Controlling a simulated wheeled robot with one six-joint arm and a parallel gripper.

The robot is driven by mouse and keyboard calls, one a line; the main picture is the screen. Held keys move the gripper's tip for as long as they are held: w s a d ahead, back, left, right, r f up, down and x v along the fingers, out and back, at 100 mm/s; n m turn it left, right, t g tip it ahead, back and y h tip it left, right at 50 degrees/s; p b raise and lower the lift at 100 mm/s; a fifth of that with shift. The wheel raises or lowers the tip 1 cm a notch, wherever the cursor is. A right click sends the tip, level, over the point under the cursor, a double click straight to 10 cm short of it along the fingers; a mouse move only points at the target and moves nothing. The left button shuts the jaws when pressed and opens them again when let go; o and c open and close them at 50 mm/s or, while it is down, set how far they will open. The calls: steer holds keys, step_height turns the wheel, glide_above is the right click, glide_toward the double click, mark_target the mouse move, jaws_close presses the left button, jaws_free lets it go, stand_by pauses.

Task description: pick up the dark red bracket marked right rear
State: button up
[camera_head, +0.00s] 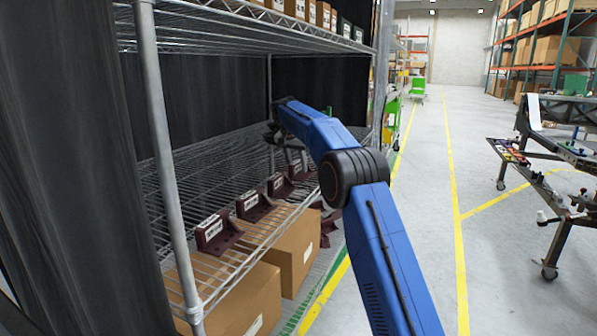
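Several dark red brackets with white labels stand in a row on the wire shelf: the nearest bracket (221,236), a second bracket (256,207), a third bracket (282,187) and one farther back (303,172), partly hidden by my blue arm. The labels are too small to read, so I cannot tell which is marked right rear. My gripper (290,157) is at the far end of the row, above the shelf near the farthest bracket. Its fingers are small, dark and partly hidden by the arm. I cannot tell whether they are open or touching anything.
The wire shelf (225,160) has a metal post (160,150) at the near left and an upper shelf above. Cardboard boxes (292,250) sit below. More dark red parts (329,226) show lower down, beside my arm. A wheeled cart stands right; the aisle floor (430,180) is clear.

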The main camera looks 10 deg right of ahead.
mark_target(297, 161)
jaws_close()
steer(key=shift+r, duration=0.1)
stand_by(0.3)
step_height(297, 161, up, 9)
steer(key=shift+w, duration=0.15)
steer(key=shift+r, duration=0.5)
